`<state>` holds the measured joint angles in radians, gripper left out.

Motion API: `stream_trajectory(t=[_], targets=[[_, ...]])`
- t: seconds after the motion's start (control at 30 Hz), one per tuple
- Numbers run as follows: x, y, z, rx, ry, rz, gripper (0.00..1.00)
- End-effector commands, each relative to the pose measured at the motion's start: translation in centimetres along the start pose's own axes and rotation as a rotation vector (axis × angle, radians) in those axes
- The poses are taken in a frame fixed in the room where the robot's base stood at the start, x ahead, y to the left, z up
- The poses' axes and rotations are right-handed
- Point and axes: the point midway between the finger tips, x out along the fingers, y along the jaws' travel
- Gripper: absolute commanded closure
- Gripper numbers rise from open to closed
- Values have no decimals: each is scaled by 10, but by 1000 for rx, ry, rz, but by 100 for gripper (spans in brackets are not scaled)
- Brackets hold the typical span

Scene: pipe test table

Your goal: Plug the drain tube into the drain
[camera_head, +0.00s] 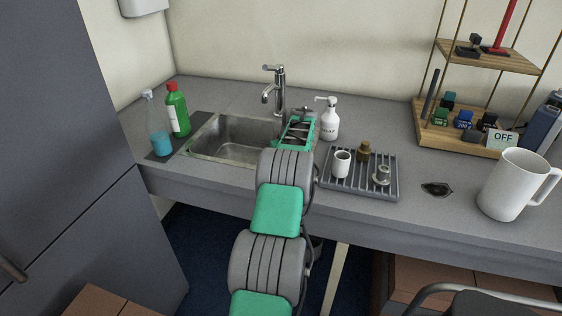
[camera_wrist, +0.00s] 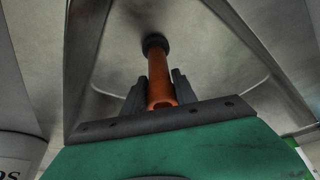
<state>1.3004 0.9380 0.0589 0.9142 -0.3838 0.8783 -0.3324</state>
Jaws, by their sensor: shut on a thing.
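An orange-brown drain tube (camera_wrist: 160,80) shows in the wrist view, held between the two dark fingers of my gripper (camera_wrist: 161,92). The gripper is shut on it. The tube's far end meets a dark round ring (camera_wrist: 154,42) at the sink's metal surface. I cannot tell whether this ring is the drain or a collar on the tube, nor how deep the tube sits. In the head view, my green gripper body (camera_head: 297,132) is at the right side of the steel sink (camera_head: 225,127). The fingers and tube are hidden there.
The faucet (camera_head: 278,90) stands behind the sink. A soap dispenser (camera_head: 329,120) is close to the right of my gripper. A ribbed tray (camera_head: 352,187) with a white cup (camera_head: 342,163) lies farther right. Two bottles stand left of the sink, a white mug (camera_head: 512,184) at far right.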

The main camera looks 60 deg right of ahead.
Motion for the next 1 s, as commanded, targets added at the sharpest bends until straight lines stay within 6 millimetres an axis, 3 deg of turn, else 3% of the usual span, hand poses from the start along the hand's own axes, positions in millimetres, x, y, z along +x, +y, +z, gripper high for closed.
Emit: stream_trajectory(t=[0.73, 0.77, 0.9, 1.0], targets=[[18, 0, 7, 0, 0, 0, 100], [18, 0, 7, 0, 0, 0, 66], [17, 0, 7, 0, 0, 0, 56], [17, 0, 7, 0, 0, 0, 56]])
